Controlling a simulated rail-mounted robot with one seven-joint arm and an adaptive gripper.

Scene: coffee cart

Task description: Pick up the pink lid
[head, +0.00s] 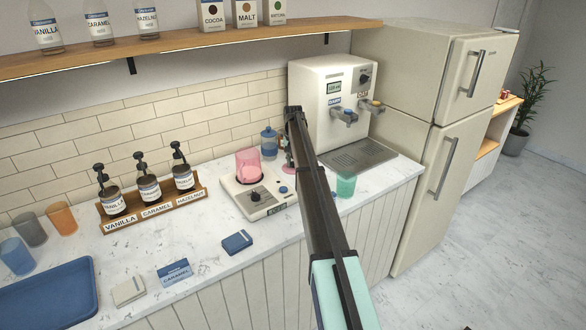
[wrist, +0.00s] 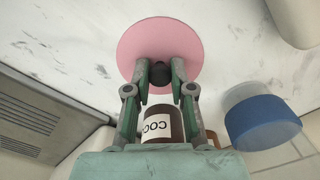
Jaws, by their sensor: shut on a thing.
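The pink lid (wrist: 160,38) is a flat round disc with a dark knob (wrist: 158,72) at its centre. In the wrist view it lies at the top middle, over the marble counter. My gripper (wrist: 159,70) is shut on the knob, one finger on each side. In the head view only a small piece of the lid (head: 289,167) shows, by the end of my arm, which hides most of the gripper. Whether the lid touches the counter I cannot tell.
A brown jar (wrist: 160,124) with a partly hidden label and a blue-lidded jar (wrist: 262,118) stand close by. A pink cup (head: 247,166) sits on a white appliance (head: 236,190) to the left. The drinks dispenser (head: 318,85) and a green cup (head: 346,186) are to the right.

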